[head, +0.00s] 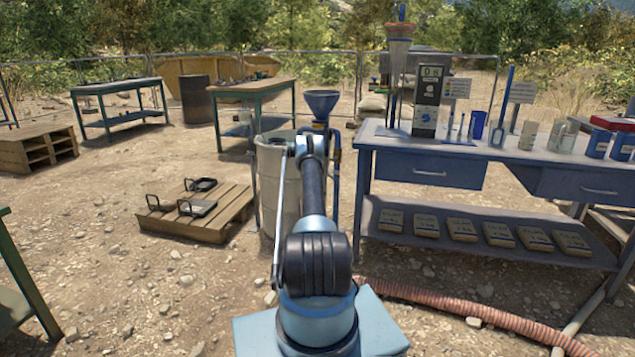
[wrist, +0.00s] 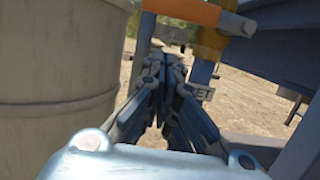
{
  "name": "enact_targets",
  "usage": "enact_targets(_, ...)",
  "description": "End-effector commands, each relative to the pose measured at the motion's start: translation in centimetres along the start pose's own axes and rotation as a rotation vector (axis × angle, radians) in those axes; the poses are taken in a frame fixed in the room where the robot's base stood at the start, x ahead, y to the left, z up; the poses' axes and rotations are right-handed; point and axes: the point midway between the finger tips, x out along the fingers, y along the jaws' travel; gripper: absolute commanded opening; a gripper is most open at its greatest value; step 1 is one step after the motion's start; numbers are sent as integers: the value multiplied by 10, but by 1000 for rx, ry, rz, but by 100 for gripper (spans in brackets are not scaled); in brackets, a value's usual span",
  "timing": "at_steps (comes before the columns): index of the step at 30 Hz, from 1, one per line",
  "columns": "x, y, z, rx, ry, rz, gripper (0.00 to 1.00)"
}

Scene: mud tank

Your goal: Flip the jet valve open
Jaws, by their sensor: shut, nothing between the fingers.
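The jet valve shows in the wrist view as a brass body (wrist: 212,42) on a blue-grey upright pipe. Its orange lever (wrist: 180,11) reaches left from the body, roughly level, across the top of the view. A small tag (wrist: 199,92), partly hidden and ending in "ET", hangs below it. My gripper (wrist: 173,58) is shut and empty, its fingertips lower in the picture than the lever. I cannot tell whether they touch it. In the head view a small brass-coloured part (head: 337,156) shows by the pipe, and my arm hides the gripper.
A pale drum (head: 271,190) stands close on the left of my gripper. A blue funnel (head: 321,104) is above. A blue workbench (head: 420,168) with a meter and cups is at the right. A ribbed red hose (head: 440,303) and a pallet (head: 215,218) lie on the ground.

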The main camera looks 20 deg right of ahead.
Motion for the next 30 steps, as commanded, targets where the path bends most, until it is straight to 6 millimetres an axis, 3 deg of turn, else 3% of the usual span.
enact_targets(9,6,0,25,0,0,0,0)
enact_targets(19,6,1,27,0,0,0,0)
enact_targets(30,-8,19,34,47,1,6,0)
